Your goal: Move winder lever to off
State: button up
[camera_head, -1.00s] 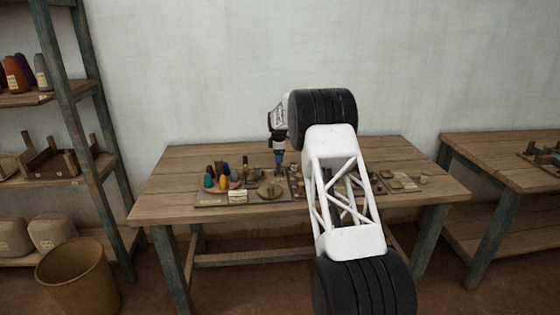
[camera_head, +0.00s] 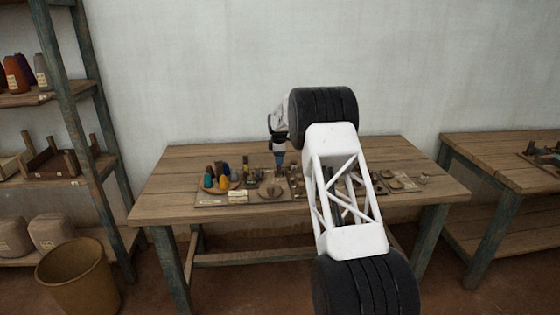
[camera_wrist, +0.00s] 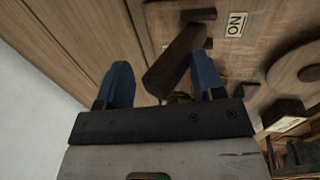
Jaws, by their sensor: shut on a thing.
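The winder lever (camera_wrist: 175,62) is a dark brown wooden handle in the wrist view. A white label (camera_wrist: 235,24) reading "ON", upside down in this view, sits right of the lever. No "off" label can be made out. In the head view my gripper (camera_head: 279,160) points down at the back of the table's board, and the lever is too small to tell.
A round wooden disc (camera_wrist: 297,75) lies right of the lever. On the table (camera_head: 165,205), coloured cones (camera_head: 222,182) stand left of my gripper and small wooden parts (camera_head: 397,182) lie to the right. A shelf (camera_head: 50,185) stands left, another table (camera_head: 490,145) right.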

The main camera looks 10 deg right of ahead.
jog(key=shift+f, duration=0.55)
jog(key=shift+o, duration=0.8)
jog(key=shift+r, duration=0.15)
jog(key=shift+r, duration=3.65)
